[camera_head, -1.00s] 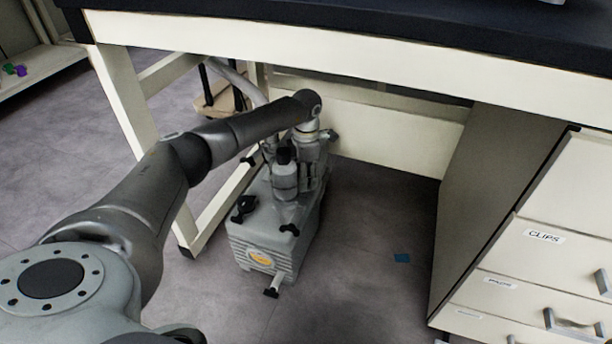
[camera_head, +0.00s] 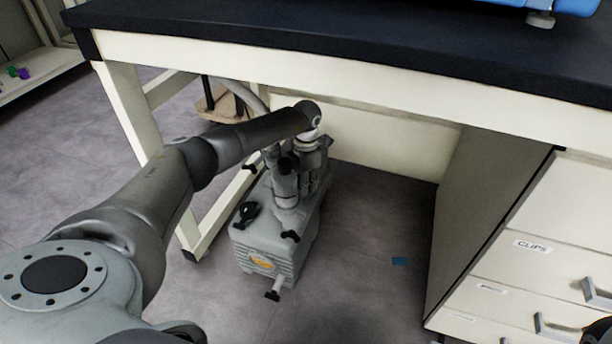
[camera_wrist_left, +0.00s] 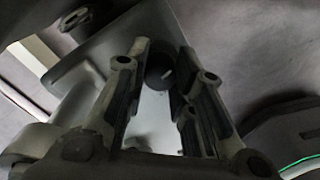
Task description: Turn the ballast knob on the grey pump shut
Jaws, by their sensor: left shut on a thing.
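The grey pump (camera_head: 262,236) stands on the floor under the bench, with a yellow label on its front and several black knobs and handles. One black fitting (camera_head: 248,210) lies at the left of its top. My left arm reaches in from the left, and its wrist bends down over the back of the pump. In the wrist view my left gripper (camera_wrist_left: 160,82) has its two fingers around a dark round knob (camera_wrist_left: 160,75), shut on it. In the head view the fingertips and the held knob cannot be made out clearly among the pump parts.
The bench (camera_head: 330,68) spans above the pump, its white leg (camera_head: 128,110) left of it. A drawer cabinet (camera_head: 490,240) stands at the right.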

